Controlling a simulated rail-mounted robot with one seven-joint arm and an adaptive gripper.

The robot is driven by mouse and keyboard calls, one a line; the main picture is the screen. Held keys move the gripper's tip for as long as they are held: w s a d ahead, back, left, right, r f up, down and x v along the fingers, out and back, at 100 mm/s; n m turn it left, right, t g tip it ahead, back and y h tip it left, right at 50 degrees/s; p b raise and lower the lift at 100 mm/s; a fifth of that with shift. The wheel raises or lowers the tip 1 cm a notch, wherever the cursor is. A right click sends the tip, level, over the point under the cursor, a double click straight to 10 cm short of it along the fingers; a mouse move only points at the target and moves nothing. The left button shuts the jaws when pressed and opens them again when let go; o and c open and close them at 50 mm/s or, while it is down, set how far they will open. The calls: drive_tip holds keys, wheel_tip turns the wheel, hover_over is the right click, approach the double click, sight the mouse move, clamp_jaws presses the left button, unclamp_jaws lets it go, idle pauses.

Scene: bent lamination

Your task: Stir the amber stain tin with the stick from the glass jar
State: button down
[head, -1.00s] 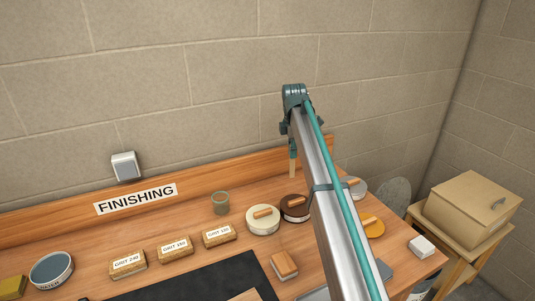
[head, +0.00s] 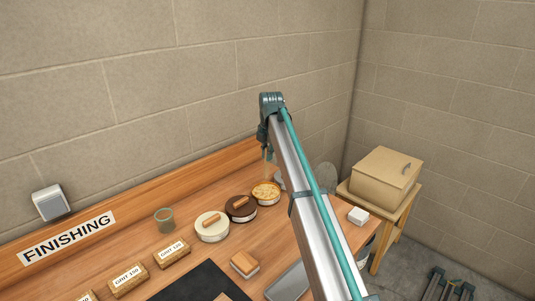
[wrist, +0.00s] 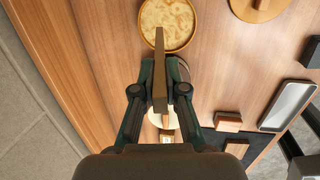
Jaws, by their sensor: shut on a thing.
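My gripper (wrist: 158,92) is shut on a flat wooden stick (wrist: 159,68). In the head view the stick (head: 269,154) hangs down, its lower end a little above the far side of the amber stain tin (head: 266,190). That tin is open, with pale swirls in its amber content; in the wrist view the tin (wrist: 168,24) is just beyond the gripper, overlapped by the stick's end. The glass jar (head: 164,221) stands to the left on the bench and looks empty.
A round amber lid (wrist: 262,8) lies apart on the bench. Grit blocks (head: 172,255), a sanding block (head: 244,264) and a black mat (head: 205,284) lie nearer.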

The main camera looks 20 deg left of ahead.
sight(267, 173)
wheel_tip(267, 173, down, 9)
drive_tip(key=b, duration=0.2)
drive_tip(key=shift+r+b, duration=0.2)
drive_tip(key=shift+b, duration=0.2)
idle(0.4)
drive_tip(key=shift+s, duration=0.1)
idle(0.3)
